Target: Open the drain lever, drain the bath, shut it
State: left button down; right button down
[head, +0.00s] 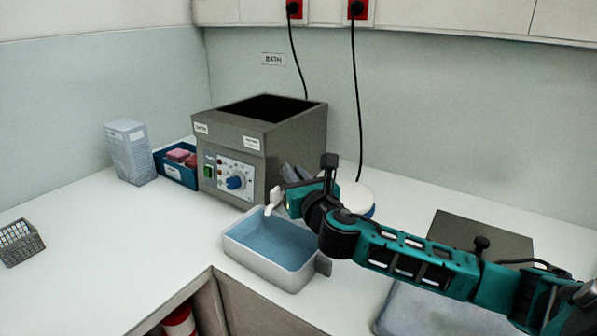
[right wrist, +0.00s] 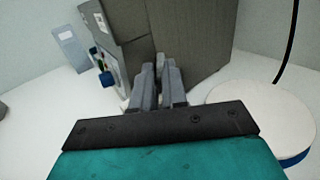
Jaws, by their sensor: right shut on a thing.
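The bath (head: 262,112) is a grey metal box with a dark open top and a front control panel; its side also shows in the right wrist view (right wrist: 190,40). A white spout (head: 271,203) sticks out low near its right corner. Below it stands a pale tray (head: 295,284) with bluish liquid inside. My right gripper (head: 287,186) is at the bath's lower right side beside the spout. In the right wrist view its grey fingers (right wrist: 160,85) are shut on the drain lever, which they mostly hide. My left gripper is out of view.
A blue bin (head: 177,172) with pink items and a pale box (head: 129,152) stand left of the bath. A round white-topped object (right wrist: 262,115) is close to my right gripper. A grey rack (head: 19,242) sits far left. The counter's left middle is clear.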

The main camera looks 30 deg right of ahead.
aim_at(284, 164)
jog(key=a+m+g+h+p, duration=0.1)
jog(key=h, duration=0.1)
jog(key=w+a+m+g+h+p, duration=0.1)
jog(key=m+h, duration=0.1)
jog(key=h, duration=0.1)
jog(key=a+m+g+h+p, duration=0.1)
jog(key=m+h, duration=0.1)
jog(key=shift+w+g, duration=0.2)
jog(key=shift+g, duration=0.1)
jog(key=shift+w+a+r+m+g+h, duration=0.1)
jog(key=shift+w+a+m+g+h, duration=0.15)
jog(key=shift+m+g+h, duration=0.55)
jog(key=shift+w+a+f+m+g+h, duration=0.1)
jog(key=shift+w+a+m+g+h, duration=0.2)
jog(key=shift+m+g+h, duration=0.45)
jog(key=shift+w+a+r+m+g+h, duration=0.1)
jog(key=shift+w+m+g+h, duration=0.25)
jog(key=shift+m+g+h, duration=0.5)
jog(key=shift+w, duration=0.1)
jog(key=c, duration=1.2)
grip_release()
jog(key=shift+c, duration=0.2)
jog(key=shift+o, duration=0.4)
jog(key=shift+a, duration=0.1)
